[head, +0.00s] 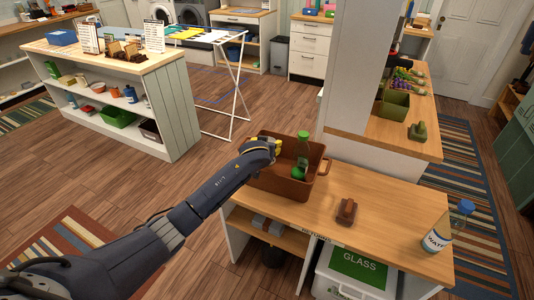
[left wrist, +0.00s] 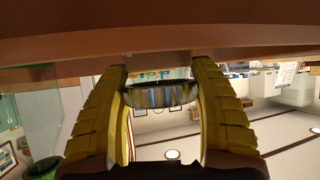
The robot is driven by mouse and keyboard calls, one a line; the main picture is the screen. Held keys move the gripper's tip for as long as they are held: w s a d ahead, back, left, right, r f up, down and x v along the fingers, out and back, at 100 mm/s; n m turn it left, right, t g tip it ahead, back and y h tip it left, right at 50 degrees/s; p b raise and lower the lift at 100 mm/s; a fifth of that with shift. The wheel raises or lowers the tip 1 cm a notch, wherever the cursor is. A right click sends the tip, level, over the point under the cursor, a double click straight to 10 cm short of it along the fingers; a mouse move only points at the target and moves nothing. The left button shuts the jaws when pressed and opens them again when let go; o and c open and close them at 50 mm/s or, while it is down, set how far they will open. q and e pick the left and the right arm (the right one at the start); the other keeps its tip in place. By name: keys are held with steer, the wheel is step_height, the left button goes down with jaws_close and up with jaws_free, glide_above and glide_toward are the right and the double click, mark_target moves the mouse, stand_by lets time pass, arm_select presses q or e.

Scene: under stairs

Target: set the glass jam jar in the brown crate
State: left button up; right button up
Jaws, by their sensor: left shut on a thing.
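The brown crate (head: 283,186) stands on the wooden counter in the head view, with a green bottle (head: 301,160) upright in it. My left arm reaches in from the left. Its gripper (head: 277,145) is at the crate's left, far side, near the rim. In the left wrist view its yellow fingers (left wrist: 160,92) are shut on a clear, shiny rounded thing, the glass jam jar (left wrist: 160,96). A brown band, apparently the crate, crosses the top of the left wrist view (left wrist: 160,35). The jar is hidden by the gripper in the head view. My right gripper is not in view.
A brown block-like item (head: 346,211) and a water bottle (head: 437,236) stand on the counter (head: 385,225) right of the crate. A green-labelled bin (head: 352,272) is below. A raised ledge (head: 400,142) with a green box (head: 394,105) lies behind.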

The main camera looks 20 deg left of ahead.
arm_select(q)
steer(key=shift+f, duration=2.05)
steer(key=shift+f, duration=0.1)
steer(key=o, duration=1.4)
steer(key=a+v, duration=0.1)
steer(key=v, duration=1.1)
steer(key=shift+d, duration=0.45)
